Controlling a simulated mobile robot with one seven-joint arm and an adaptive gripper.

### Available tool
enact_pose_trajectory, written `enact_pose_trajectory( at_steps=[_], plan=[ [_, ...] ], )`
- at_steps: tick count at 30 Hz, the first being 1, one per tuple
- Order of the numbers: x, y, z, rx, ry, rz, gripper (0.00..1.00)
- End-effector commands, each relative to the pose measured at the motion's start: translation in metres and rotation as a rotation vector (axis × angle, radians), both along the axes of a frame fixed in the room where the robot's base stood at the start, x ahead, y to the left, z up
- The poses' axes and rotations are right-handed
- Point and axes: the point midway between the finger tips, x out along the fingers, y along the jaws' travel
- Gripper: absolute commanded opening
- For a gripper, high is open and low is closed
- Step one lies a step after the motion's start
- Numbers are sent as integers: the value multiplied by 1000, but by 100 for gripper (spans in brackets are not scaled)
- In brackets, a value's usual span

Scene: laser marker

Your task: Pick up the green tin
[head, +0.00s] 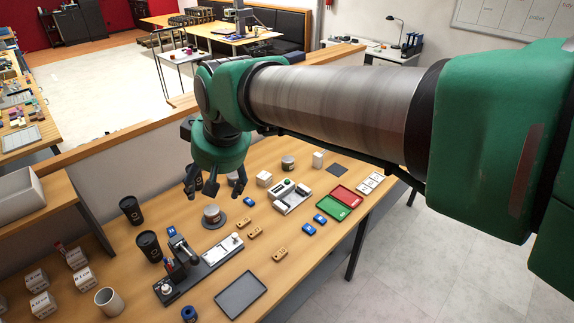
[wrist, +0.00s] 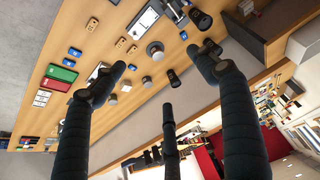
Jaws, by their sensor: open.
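My gripper (head: 203,190) is open and empty, its dark fingers pointing down above the wooden table; it also shows in the wrist view (wrist: 160,72) with three fingers spread. A tin with a greyish lid (head: 212,213) sits on a dark round disc just below my gripper. Another similar tin (head: 288,162) stands farther back. A further tin (head: 233,179) is partly hidden behind the fingers.
Two black cups (head: 148,245) stand left of a black-and-white device (head: 205,262). Blue toy cars (head: 309,229), wooden blocks (head: 280,254), a red tray (head: 350,196) and a green tray (head: 331,208) lie to the right. A dark tray (head: 241,294) lies in front. White cubes (head: 84,278) and a cup stand left.

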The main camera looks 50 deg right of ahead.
Motion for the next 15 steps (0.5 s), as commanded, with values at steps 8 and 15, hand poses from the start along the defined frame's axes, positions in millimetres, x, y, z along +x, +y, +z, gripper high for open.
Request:
enact_pose_trajectory(
  at_steps=[8,15],
  plan=[
    [74,-53,-6,2,20,-28,73],
    [132,-110,-21,4,31,-51,73]
  ],
)
